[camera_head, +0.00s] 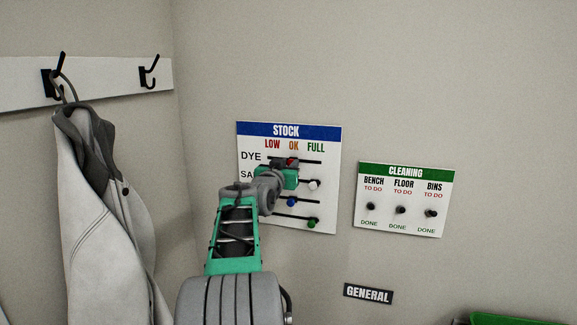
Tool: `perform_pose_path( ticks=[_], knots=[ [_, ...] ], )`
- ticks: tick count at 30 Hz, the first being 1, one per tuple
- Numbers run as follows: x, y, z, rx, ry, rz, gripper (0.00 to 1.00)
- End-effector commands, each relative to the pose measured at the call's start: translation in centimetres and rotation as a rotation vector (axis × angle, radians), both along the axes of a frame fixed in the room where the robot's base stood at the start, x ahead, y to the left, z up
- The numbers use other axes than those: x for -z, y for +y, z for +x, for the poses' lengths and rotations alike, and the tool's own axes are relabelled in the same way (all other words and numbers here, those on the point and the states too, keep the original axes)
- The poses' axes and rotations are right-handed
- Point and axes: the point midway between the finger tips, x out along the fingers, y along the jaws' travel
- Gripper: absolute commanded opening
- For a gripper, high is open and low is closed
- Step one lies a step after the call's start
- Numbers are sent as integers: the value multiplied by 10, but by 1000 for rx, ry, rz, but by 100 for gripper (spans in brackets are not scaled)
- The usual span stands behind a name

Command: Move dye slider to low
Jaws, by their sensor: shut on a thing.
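The STOCK board (327,214) hangs on the wall with LOW, OK and FULL columns. The DYE row is at the top, and its red slider knob (290,161) sits on a black track, roughly under OK. My gripper (291,169) is at this row and shut on the red knob. The gripper and wrist cover part of the knob, the left part of the rows below and some row labels.
Below the dye row are a white knob (313,184), a blue knob (291,202) and a green knob (312,223). A CLEANING board (400,230) is on the right. A GENERAL sign (368,294) is lower right. A coat (95,215) hangs on the left.

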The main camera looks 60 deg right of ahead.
Motion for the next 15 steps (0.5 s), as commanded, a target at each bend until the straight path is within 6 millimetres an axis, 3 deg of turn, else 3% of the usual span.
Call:
perform_pose_path(
  ticks=[6,15],
  knots=[
    [0,0,0,0,0,0,1],
    [0,0,0,0,0,0,0]
  ],
)
